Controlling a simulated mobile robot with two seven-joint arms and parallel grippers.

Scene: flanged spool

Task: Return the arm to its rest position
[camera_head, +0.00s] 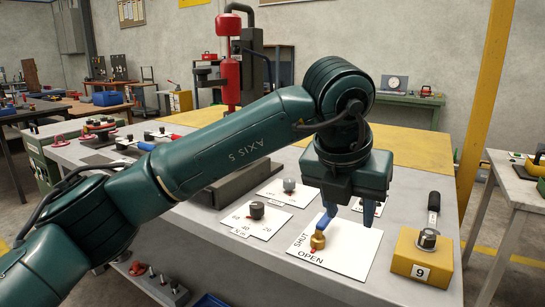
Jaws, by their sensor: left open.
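My left arm reaches in from the left across the bench. My left gripper (349,217) points down over the white OPEN/SHUT plate (350,252). Its blue fingers are apart, with nothing seen held between them. A small brass valve (318,241) stands on this plate. Blue shows right above the valve, and I cannot tell how much is its handle and how much is my left finger, or whether they touch. My right gripper is not in view.
A yellow block (408,262) marked 9 carries a grey and black round piece (428,238) to the right. Dark and grey knobs (257,210) stand on white cards to the left. A red press (229,75) stands behind.

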